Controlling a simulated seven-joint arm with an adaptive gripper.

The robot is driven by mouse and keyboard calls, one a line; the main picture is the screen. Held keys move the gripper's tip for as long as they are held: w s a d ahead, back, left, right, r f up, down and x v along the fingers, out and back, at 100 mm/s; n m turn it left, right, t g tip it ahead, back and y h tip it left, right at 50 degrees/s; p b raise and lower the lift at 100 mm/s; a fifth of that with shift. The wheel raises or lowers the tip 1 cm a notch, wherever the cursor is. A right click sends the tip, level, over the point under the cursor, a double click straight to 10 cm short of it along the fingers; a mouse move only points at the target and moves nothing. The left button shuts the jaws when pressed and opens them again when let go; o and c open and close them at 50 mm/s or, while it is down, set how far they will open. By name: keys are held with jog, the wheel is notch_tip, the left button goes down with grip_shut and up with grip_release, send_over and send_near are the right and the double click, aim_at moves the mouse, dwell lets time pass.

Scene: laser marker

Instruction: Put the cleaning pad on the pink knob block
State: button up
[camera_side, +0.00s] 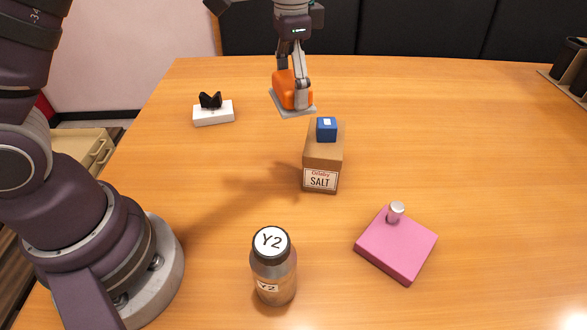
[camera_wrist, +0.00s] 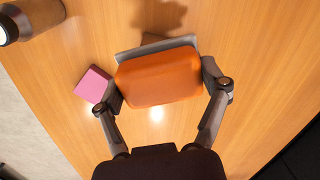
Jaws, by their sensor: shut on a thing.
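The cleaning pad (camera_side: 291,92) has an orange body on a flat grey base. My gripper (camera_side: 292,78) is shut on its orange part and holds it above the table, behind the salt box. In the wrist view the pad (camera_wrist: 158,78) fills the space between the two fingers of my gripper (camera_wrist: 165,88). The pink knob block (camera_side: 396,246) is a flat pink square with a silver knob (camera_side: 396,210) near its back edge. It lies at the front right, well apart from the pad. In the wrist view the pink block (camera_wrist: 92,84) is partly hidden by a finger.
A brown salt box (camera_side: 322,160) with a small blue block (camera_side: 326,129) on top stands between the pad and the pink block. A bottle marked Y2 (camera_side: 274,272) stands at the front. A white block with a black holder (camera_side: 213,113) is at the back left.

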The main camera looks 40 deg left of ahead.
jog(key=d+f+m, duration=0.2)
jog(key=d+m, duration=0.7)
jog(key=d, duration=0.1)
jog(key=m, duration=1.2)
send_over(383, 258)
notch_tip(383, 258, down, 2)
jog(key=shift+m, duration=0.3)
notch_tip(383, 258, down, 10)
jog(key=shift+s+r, duration=0.1)
jog(key=shift+r, duration=0.15)
jog(key=shift+f, duration=0.3)
jog(key=o, duration=1.1)
jog(key=shift+f, duration=0.1)
